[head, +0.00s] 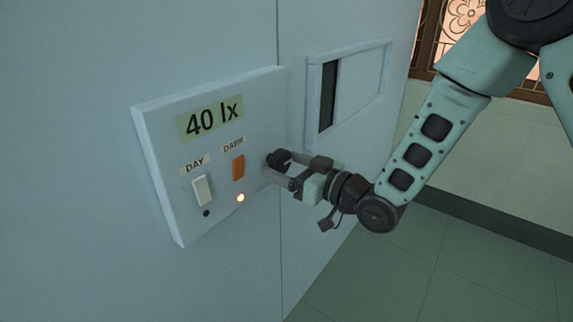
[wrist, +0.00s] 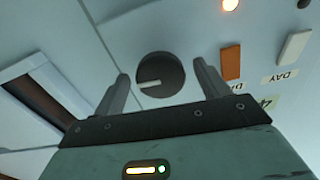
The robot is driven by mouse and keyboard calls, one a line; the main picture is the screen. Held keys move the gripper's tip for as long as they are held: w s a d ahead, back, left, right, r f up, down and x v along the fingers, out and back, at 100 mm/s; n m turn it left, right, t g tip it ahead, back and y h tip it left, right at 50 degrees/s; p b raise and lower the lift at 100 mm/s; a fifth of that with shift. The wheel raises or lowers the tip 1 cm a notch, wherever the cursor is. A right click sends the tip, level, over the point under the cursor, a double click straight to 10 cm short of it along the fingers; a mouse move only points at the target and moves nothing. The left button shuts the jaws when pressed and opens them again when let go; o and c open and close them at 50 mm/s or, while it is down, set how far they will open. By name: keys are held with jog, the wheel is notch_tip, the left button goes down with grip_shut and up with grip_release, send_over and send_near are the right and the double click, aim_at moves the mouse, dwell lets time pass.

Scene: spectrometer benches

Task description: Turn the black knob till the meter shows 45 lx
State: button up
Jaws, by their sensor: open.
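The black knob (wrist: 160,76) is round with a white pointer line and sits on the right part of the wall panel (head: 160,125). In the head view the knob (head: 279,158) is partly covered by my gripper (head: 277,170). The meter (head: 210,117) on the panel reads 40 lx. My gripper is open, pointing at the panel. In the wrist view its two fingers (wrist: 160,78) stand on either side of the knob, with a gap on each side. In that view the pointer line points left and slightly down.
A white DAY switch (head: 202,190) and an orange DARK switch (head: 238,167) sit left of the knob. A lit orange lamp (head: 240,198) is under DARK, a dark one (head: 206,213) under DAY. A framed recess (head: 328,97) with a dark slot lies to the right.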

jog(key=shift+w+a, duration=0.1)
jog(key=shift+a, duration=0.05)
jog(key=shift+c, duration=0.2)
jog(key=c, duration=0.9)
jog(key=shift+f+n+b, duration=0.25)
jog(key=shift+n+b, duration=0.05)
jog(key=shift+b, duration=0.55)
jog(key=shift+r+n+b, duration=0.15)
jog(key=shift+n+b, duration=0.45)
jog(key=shift+b, duration=0.1)
jog(key=o, duration=0.9)
jog(key=shift+r, duration=0.1)
jog(key=shift+o, duration=0.2)
